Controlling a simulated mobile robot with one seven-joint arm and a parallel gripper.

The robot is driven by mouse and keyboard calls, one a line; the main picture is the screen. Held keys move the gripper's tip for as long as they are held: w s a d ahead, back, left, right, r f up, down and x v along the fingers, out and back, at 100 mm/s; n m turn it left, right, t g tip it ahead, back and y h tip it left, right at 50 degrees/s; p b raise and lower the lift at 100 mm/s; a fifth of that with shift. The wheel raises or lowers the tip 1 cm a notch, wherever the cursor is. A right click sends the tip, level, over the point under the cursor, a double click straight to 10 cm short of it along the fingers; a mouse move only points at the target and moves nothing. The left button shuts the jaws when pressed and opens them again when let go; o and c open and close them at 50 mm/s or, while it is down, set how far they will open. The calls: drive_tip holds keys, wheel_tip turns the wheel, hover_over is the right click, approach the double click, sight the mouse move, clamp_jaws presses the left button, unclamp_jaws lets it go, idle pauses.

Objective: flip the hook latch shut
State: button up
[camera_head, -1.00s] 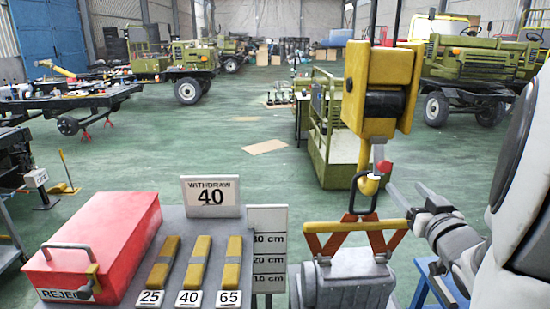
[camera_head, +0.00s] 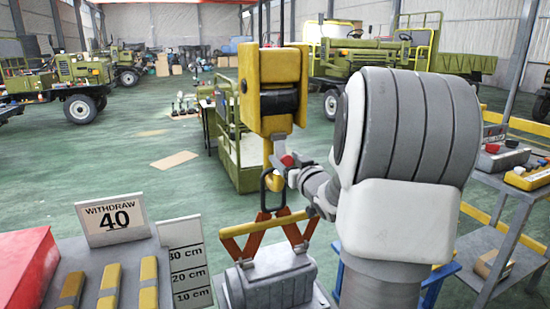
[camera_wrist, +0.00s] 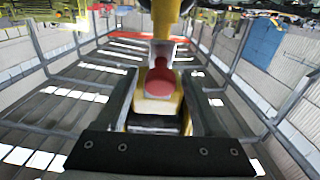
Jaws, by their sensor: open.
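The yellow hook block (camera_head: 272,92) hangs in the middle of the head view. Its hook (camera_head: 275,183) passes through a dark ring above a grey machine unit (camera_head: 272,280). The red-tipped latch (camera_head: 287,160) shows at the hook's right, partly behind my gripper (camera_head: 283,166). In the wrist view the latch's red end (camera_wrist: 160,76) lies between the two dark fingers of my gripper (camera_wrist: 159,88). The fingers are open, one on each side. I cannot tell whether either finger touches the latch. My arm hides part of the area to the right.
Orange and yellow sling arms (camera_head: 262,228) spread above the machine unit. A "WITHDRAW 40" sign (camera_head: 114,219), a height scale (camera_head: 186,262) and yellow bars (camera_head: 148,284) stand at lower left. A shelf cart (camera_head: 505,215) stands at right. Green floor lies open behind.

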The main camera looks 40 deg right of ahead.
drive_tip(key=shift+x, duration=1.4)
drive_tip(key=shift+c, duration=0.3)
clamp_jaws()
